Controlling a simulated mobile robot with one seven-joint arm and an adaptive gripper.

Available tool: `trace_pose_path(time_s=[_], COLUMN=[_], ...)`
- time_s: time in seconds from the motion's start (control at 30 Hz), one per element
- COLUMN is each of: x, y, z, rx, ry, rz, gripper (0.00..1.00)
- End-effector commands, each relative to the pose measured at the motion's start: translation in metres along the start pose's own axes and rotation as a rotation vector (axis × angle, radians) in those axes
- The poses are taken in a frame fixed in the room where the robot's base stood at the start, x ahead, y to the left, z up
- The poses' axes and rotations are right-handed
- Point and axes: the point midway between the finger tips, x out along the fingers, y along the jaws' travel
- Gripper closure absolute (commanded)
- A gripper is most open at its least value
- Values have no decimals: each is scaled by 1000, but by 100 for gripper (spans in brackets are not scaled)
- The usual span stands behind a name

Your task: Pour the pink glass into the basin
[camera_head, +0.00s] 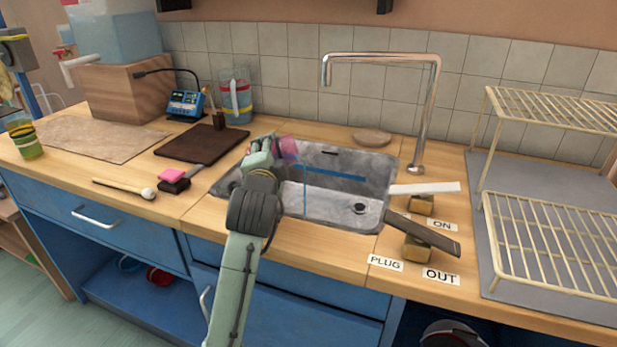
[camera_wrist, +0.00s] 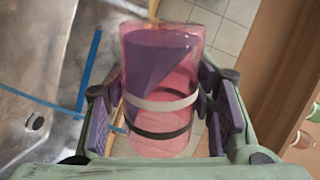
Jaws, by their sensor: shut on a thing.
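My gripper (camera_head: 268,150) is over the left part of the metal basin (camera_head: 335,205), shut on the pink glass (camera_head: 288,148). In the wrist view the translucent pink glass (camera_wrist: 160,80) stands between both finger pads, with a white band and a black band around it. A purple-blue area with a slanted edge shows inside the glass; I cannot tell if it is liquid. My gripper also shows in the wrist view (camera_wrist: 160,115). My arm hides the basin's left front. A round drain shows at the basin's right. I see no clear stream.
Blue lines (camera_head: 350,177) mark the basin's inside. The tall faucet (camera_head: 430,100) stands behind right. Levers (camera_head: 425,234) lie along the right rim, near a wire rack (camera_head: 550,240). A mallet (camera_head: 125,189), pink sponge (camera_head: 170,175) and dark board (camera_head: 203,145) are left.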

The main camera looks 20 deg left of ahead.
Motion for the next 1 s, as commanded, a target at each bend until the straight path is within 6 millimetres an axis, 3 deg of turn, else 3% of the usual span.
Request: trace_pose_path(time_s=[1.0], x=[1], y=[7], z=[-9], rx=[112], ry=[-12], rz=[-3], gripper=[91])
